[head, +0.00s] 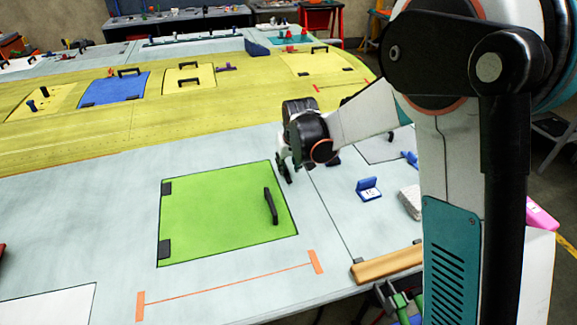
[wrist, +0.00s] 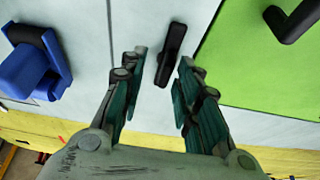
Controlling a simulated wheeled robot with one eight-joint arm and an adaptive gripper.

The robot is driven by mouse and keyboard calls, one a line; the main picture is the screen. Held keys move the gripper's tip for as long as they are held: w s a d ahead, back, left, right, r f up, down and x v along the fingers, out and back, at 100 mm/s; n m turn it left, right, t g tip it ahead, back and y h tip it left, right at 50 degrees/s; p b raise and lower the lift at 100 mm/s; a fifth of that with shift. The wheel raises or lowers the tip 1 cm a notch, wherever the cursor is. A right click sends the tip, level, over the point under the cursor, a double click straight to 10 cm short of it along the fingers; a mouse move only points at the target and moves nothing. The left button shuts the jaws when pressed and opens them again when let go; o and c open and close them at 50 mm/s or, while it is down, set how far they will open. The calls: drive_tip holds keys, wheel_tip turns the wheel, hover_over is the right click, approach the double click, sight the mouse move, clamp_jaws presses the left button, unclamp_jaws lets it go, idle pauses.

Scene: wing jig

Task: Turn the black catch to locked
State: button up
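The black catch (wrist: 172,52) is a short dark bar on the pale surface in the wrist view. It stands beside the edge of the green panel (wrist: 270,65) and lies slightly tilted in the picture. My gripper (wrist: 163,58) is open, with one finger on each side of the catch's near end; I cannot tell whether either finger touches it. In the head view my gripper (head: 285,174) points down just beyond the right far corner of the green panel (head: 210,220). The catch cannot be made out there.
A black handle (head: 270,206) stands up from the green panel's right side. A blue block-like object (head: 368,189) sits to the right on the pale wing. A tan bar (head: 387,264) lies at the front edge. The pale surface around the panel is mostly clear.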

drive_tip(key=shift+w+f, duration=0.15)
drive_tip(key=shift+f, duration=0.25)
drive_tip(key=shift+c, duration=0.2)
drive_tip(key=c, duration=0.5)
drive_tip(key=shift+a, duration=0.1)
clamp_jaws()
